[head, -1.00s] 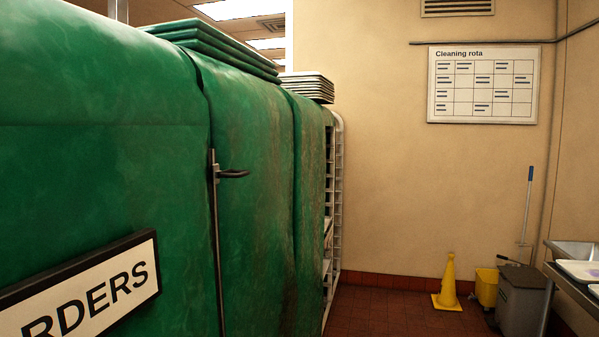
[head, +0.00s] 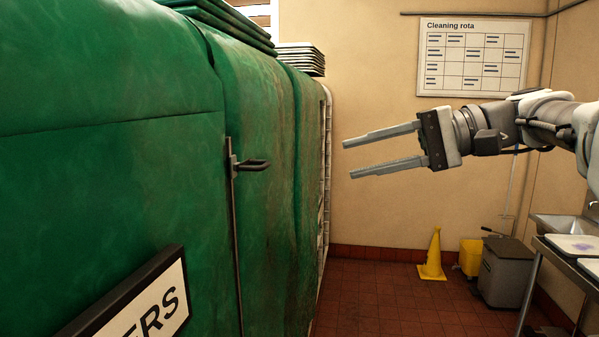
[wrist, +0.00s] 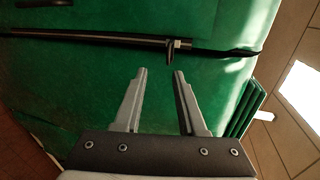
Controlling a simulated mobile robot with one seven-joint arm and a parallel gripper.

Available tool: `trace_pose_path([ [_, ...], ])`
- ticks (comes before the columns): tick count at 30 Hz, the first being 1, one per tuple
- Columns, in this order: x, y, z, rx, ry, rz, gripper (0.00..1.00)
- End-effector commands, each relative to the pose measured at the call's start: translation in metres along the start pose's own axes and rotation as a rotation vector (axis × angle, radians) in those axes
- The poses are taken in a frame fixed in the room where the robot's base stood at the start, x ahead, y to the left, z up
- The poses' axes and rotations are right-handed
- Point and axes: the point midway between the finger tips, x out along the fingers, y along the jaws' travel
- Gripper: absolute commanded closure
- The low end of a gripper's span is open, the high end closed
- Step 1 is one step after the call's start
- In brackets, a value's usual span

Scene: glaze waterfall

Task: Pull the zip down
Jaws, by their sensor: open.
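A green cover (head: 262,250) has an upright zip (head: 238,280) with a dark pull tab (head: 254,165) sticking out at its slider. Above the slider a dark line continues up the cover. My gripper (head: 348,159) is open and empty, to the right of the tab at about its height in the head view. The fingers point left towards the cover. In the wrist view the zip (wrist: 100,38) runs across the top, and the pull tab (wrist: 170,55) stands just beyond the two fingertips (wrist: 161,71), apart from them.
Green-edged trays (head: 225,22) and another stack (head: 300,58) lie on top of the cover. A framed sign (head: 140,310) is at lower left. A yellow cone (head: 433,258), yellow bucket (head: 470,257) and grey bin (head: 505,272) stand at right. The red floor (head: 375,300) between is clear.

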Motion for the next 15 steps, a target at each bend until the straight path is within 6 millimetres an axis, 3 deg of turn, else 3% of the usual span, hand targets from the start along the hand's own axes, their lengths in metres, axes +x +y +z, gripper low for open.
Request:
trace_pose_path([
  [3, -0.015, -0.008, -0.007, -0.047, 0.001, -0.031, 0.6],
  [7, -0.016, -0.012, -0.008, -0.067, -0.001, -0.042, 0.6],
  [15, 0.029, -0.014, -0.007, -0.067, -0.005, -0.042, 0.6],
])
